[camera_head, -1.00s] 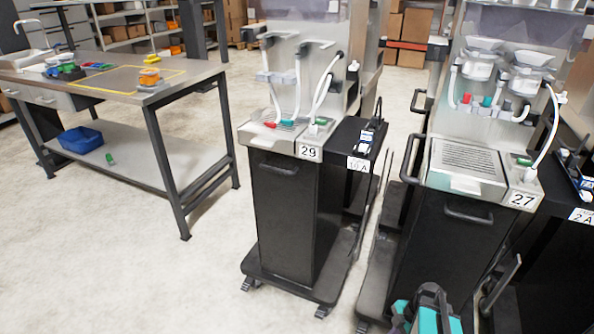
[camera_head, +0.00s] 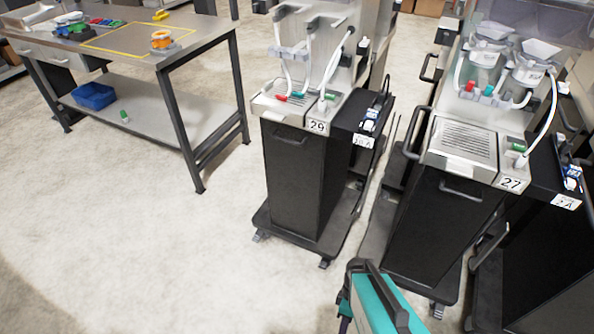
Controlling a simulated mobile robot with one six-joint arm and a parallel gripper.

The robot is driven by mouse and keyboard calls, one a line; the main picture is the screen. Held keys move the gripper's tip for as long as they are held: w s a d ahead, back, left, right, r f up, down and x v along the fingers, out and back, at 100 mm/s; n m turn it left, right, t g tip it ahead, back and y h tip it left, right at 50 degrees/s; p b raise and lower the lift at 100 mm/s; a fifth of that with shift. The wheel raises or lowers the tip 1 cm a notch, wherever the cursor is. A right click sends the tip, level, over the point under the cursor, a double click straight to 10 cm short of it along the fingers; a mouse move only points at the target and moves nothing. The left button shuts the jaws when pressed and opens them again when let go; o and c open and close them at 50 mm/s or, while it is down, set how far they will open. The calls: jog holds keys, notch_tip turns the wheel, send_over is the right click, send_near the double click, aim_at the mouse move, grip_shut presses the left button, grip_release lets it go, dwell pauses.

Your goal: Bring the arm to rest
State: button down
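A teal and black piece (camera_head: 378,300) shows at the bottom edge of the head view, right of centre. It has a black loop on top and seems to be part of my arm, but I cannot be sure. No gripper fingers can be made out in the head view. Whether anything is held cannot be seen. The piece appears in front of the dispenser cart labelled 27 (camera_head: 428,235) and hides part of its lower left and the floor there.
Dispenser cart 29 (camera_head: 290,185) stands in the middle, with a narrow gap to cart 27. A workbench (camera_head: 200,40) stands at the left, with an orange-lidded container (camera_head: 161,41) on top and a blue bin (camera_head: 93,96) on its lower shelf. The floor (camera_head: 130,240) at the lower left is clear.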

jog(key=shift+s+d+m+h+p, duration=0.1)
jog(key=shift+s+d+m+h, duration=0.25)
jog(key=shift+m, duration=1.8)
jog(key=shift+s+d+m+h+p, duration=0.15)
jog(key=shift+s+m, duration=0.4)
jog(key=shift+m, duration=1.55)
jog(key=shift+s+d+m+h+p, duration=0.1)
jog(key=shift+s+d+m+h, duration=0.25)
jog(key=shift+m, duration=1.8)
jog(key=shift+s+a, duration=0.1)
